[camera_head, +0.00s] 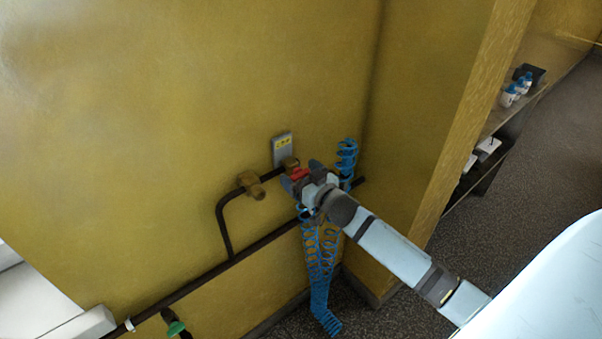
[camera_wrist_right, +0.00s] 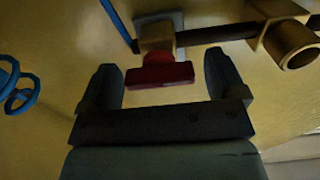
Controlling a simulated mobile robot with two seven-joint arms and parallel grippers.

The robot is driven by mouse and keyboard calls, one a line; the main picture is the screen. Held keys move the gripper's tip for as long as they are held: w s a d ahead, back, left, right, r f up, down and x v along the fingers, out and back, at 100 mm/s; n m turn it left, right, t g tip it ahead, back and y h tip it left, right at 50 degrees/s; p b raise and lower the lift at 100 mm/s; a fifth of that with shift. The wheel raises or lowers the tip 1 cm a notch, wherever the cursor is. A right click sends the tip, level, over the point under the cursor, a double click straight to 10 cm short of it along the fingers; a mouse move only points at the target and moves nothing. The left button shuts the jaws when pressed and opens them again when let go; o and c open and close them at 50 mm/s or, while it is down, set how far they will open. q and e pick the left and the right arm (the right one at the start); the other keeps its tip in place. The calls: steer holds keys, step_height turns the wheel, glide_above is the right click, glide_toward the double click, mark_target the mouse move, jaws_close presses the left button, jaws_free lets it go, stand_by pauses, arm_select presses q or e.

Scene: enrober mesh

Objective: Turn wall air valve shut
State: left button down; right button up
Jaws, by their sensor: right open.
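The wall air valve shows a red handle (camera_head: 299,174) on a brass body (camera_head: 290,163), at the end of a dark pipe on the yellow wall. My right gripper (camera_head: 301,175) is at the valve, with its fingers on either side of the red handle. In the right wrist view, the red handle (camera_wrist_right: 160,75) lies crosswise between the fingertips of the right gripper (camera_wrist_right: 164,78), with a gap at each side. The brass body (camera_wrist_right: 156,38) is just beyond it. The jaws are open. My left gripper is not in view.
Blue coiled hose (camera_head: 318,262) hangs below and beside my right gripper. A brass fitting (camera_head: 251,186) sits on the dark pipe to the left. A green-handled valve (camera_head: 175,327) is lower left. A shelf (camera_head: 492,125) stands at right.

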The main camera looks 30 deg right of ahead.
steer(key=c, duration=0.9)
steer(key=shift+n, duration=0.4)
steer(key=n, duration=0.3)
steer(key=shift+p, duration=0.4)
steer(key=n, duration=0.5)
steer(key=shift+a+f, duration=0.1)
steer(key=shift+a, duration=0.05)
steer(key=n, duration=0.9)
steer(key=shift+a+f, duration=0.1)
steer(key=shift+f, duration=0.05)
steer(key=shift+n, duration=0.3)
